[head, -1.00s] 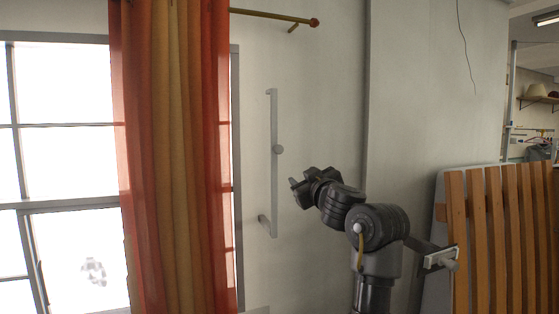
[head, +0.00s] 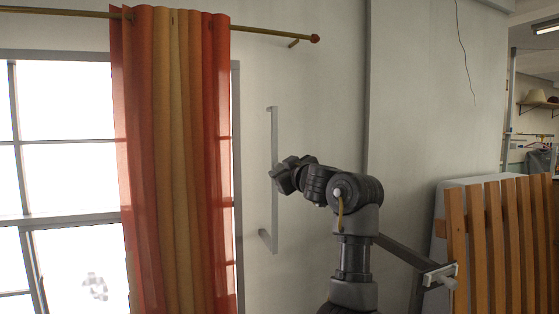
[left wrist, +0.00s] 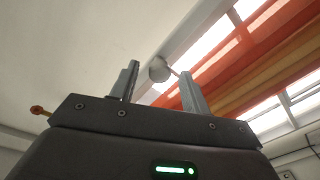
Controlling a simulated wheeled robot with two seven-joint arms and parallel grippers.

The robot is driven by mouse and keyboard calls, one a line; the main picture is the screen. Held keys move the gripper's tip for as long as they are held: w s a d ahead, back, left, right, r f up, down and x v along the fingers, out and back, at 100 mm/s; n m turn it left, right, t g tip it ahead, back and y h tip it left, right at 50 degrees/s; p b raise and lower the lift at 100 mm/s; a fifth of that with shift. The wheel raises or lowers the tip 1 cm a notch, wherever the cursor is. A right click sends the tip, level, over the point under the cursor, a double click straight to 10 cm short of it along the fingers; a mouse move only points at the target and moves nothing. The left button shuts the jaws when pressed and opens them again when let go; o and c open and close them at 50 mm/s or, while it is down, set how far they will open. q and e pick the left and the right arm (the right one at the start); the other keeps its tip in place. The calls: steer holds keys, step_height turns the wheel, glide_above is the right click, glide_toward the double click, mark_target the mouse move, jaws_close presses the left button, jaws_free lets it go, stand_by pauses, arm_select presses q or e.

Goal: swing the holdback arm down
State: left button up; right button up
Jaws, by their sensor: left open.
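The holdback arm is a slim grey bar (head: 274,130) upright on the wall, just right of the orange and yellow curtain (head: 172,150). Its ends bend toward the wall. My left gripper (head: 276,178) is at the bar's middle and hides the round knob there in the head view. I cannot tell whether the fingers touch the knob. The curtain (left wrist: 270,45) shows at upper right. My right gripper is not in view.
A bright window (head: 65,180) lies behind and left of the curtain, which hangs from a rod (head: 260,30). A wooden slatted panel (head: 500,240) leans at the right.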

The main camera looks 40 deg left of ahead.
arm_select(q)
steer(key=shift+p+x, duration=0.5)
steer(key=shift+x, duration=0.9)
steer(key=shift+c, duration=0.2)
jaws_close()
